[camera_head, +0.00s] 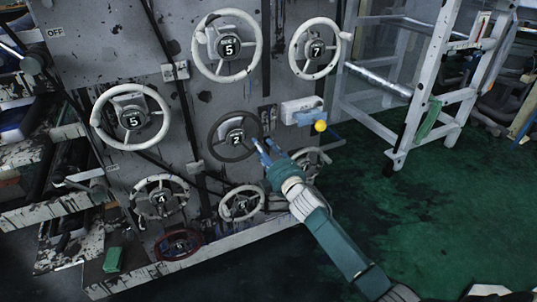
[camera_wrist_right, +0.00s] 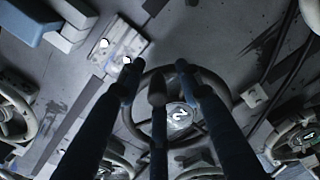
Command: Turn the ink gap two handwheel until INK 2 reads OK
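The ink gap two handwheel (camera_head: 235,138) is a dark grey wheel with a "2" on its hub, on the upright machine panel. It also shows in the wrist view (camera_wrist_right: 179,114), partly behind my fingers. My right gripper (camera_head: 264,150) is at the right edge of this wheel, with its blue fingers pointing at the panel. In the wrist view the right gripper (camera_wrist_right: 158,72) has its fingers apart, and a greyish rounded tip, possibly the wheel's knob, shows between them. I cannot tell if the fingers touch the wheel. No INK 2 reading is legible. My left gripper is out of view.
Handwheels five (camera_head: 227,48), seven (camera_head: 315,48), three (camera_head: 131,117) and four (camera_head: 161,199) surround it, with a red wheel (camera_head: 178,244) below. A white frame (camera_head: 404,145) stands on open green floor.

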